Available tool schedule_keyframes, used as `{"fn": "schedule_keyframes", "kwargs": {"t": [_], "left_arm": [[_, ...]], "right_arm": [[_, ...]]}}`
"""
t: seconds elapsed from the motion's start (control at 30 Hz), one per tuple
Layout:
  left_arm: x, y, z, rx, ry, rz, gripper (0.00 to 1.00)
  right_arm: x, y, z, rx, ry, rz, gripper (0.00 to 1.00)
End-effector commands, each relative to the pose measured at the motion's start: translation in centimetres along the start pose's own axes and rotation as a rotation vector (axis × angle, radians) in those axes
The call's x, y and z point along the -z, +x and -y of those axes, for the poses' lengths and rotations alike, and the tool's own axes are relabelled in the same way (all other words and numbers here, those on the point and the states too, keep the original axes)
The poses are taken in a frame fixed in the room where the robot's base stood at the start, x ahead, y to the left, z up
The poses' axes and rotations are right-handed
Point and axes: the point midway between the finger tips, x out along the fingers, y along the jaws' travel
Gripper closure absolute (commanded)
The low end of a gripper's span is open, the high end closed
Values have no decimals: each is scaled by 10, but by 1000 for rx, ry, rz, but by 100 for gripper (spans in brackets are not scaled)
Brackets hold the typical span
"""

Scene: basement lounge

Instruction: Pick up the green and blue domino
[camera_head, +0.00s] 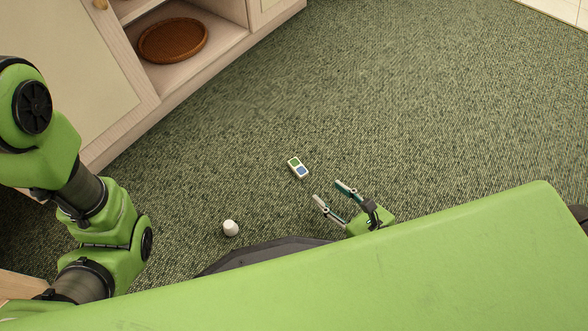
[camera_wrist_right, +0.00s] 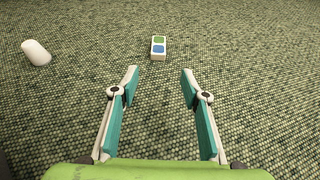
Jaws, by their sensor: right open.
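The domino (camera_head: 298,167) is a small white block with a green square and a blue square on its top face. It lies flat on the green carpet. It also shows in the right wrist view (camera_wrist_right: 159,47), beyond the fingertips and slightly left of the middle of the gap. My right gripper (camera_head: 328,191) is open and empty, with its fingers pointing toward the domino and apart from it. Both fingers show in the wrist view (camera_wrist_right: 160,72). My left arm comes in at the left of the head view, but its gripper is not seen.
A small white rounded object (camera_head: 231,228) lies on the carpet left of my right gripper; it also shows in the wrist view (camera_wrist_right: 36,52). A wooden cabinet (camera_head: 190,85) with a brown woven tray (camera_head: 173,41) stands at upper left. The carpet around the domino is clear.

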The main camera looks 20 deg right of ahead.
Motion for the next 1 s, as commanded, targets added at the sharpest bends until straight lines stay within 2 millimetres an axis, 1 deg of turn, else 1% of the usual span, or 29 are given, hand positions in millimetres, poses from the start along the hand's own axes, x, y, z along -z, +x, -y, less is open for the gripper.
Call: {"fn": "schedule_keyframes", "kwargs": {"t": [0.03,0.17,0.27,0.4,0.5,0.6,0.77,0.87,1.0], "left_arm": [[3,1,0,0,0,-8,60],[1,7,1,0,0,-8,60],[-1,11,2,0,0,-7,60],[-2,14,3,0,0,-6,60],[-2,14,3,0,0,-5,60],[-2,14,3,0,0,-5,60],[-3,15,3,-1,0,-5,60],[-4,19,4,-1,0,-6,60],[-5,23,4,-1,0,-6,60]], "right_arm": [[0,2,0,-2,-6,2,58],[-4,16,0,-1,-7,4,58],[-5,33,0,0,-7,4,58],[-4,57,0,0,-6,4,58],[-2,72,0,0,-5,2,58],[-2,81,0,0,-4,2,58],[-3,88,-1,-1,-3,1,58],[-8,99,-2,0,-3,3,58],[-13,119,-4,-1,-3,3,58]]}}
